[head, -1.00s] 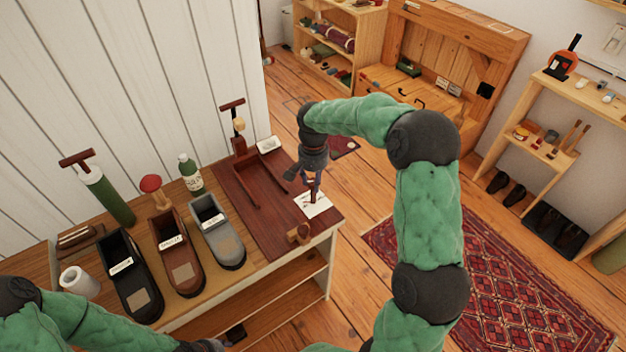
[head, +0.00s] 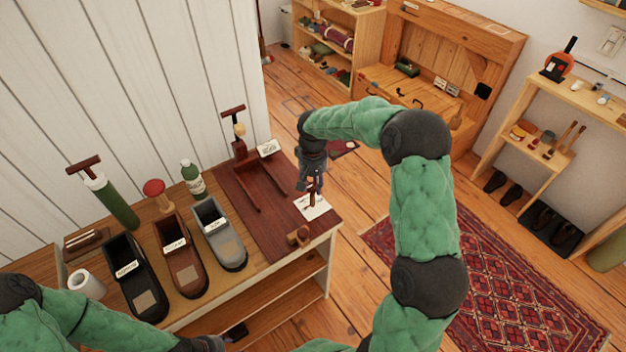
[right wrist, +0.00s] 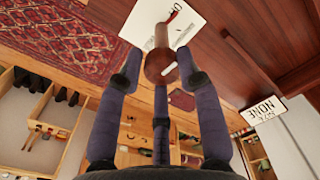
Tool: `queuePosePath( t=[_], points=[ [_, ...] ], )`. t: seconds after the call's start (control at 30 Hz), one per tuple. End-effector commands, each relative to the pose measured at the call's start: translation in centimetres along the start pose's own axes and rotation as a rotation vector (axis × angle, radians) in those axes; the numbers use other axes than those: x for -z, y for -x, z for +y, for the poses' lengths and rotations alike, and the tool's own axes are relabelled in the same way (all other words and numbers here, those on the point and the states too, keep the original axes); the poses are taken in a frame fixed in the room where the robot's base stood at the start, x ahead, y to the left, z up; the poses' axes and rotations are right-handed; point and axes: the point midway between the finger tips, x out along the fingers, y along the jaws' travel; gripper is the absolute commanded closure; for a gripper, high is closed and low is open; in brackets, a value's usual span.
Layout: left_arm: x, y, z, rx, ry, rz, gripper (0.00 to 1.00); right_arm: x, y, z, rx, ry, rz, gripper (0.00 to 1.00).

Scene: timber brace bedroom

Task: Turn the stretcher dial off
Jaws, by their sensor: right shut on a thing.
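The stretcher dial is a brown wooden knob with a small bar-like stem (right wrist: 160,66), standing on a white card (head: 313,207) at the right front of the dark red bench top. The card also shows in the right wrist view (right wrist: 178,22), with a red curved mark and partly covered lettering. My right gripper (head: 312,187) reaches down over the card and is shut on the dial; in the right wrist view its fingers stand around the knob (right wrist: 160,80).
A wooden shoe stretcher frame (head: 238,180) with a label plate (head: 268,147) lies behind on the bench. A small wooden piece (head: 299,237) sits near the front edge. Black, brown and grey shoes (head: 218,234) stand to the left.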

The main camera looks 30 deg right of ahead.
Motion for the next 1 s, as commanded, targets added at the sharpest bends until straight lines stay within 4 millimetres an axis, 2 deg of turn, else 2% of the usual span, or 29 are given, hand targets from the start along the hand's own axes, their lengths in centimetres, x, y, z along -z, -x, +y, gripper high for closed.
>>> queuePosePath(
  t=[0.03,0.3,0.77,0.8,0.87,1.0],
  points=[
    [-0.02,0.38,0.13,0.000,0.000,0.000,0.60,-0.46,-0.19,-0.22,0.001,0.028,-0.015,0.97],
    [-0.04,0.91,0.32,0.000,0.000,0.000,0.60,-0.53,-0.40,-0.19,0.002,0.118,-0.017,0.97],
    [-0.04,0.95,0.34,0.000,0.000,0.000,0.60,-0.67,-0.60,-0.19,0.002,0.135,-0.021,0.97],
    [-0.05,0.95,0.34,0.000,0.000,0.000,0.60,-0.67,-0.61,-0.19,0.002,0.135,-0.022,0.59],
    [-0.04,0.95,0.34,0.000,0.000,0.000,0.60,-0.65,-0.59,-0.18,0.002,0.135,-0.021,0.42],
    [-0.04,0.95,0.34,0.000,0.000,0.000,0.60,-0.44,-0.41,-0.10,0.001,0.133,-0.014,0.42]
  ],
)
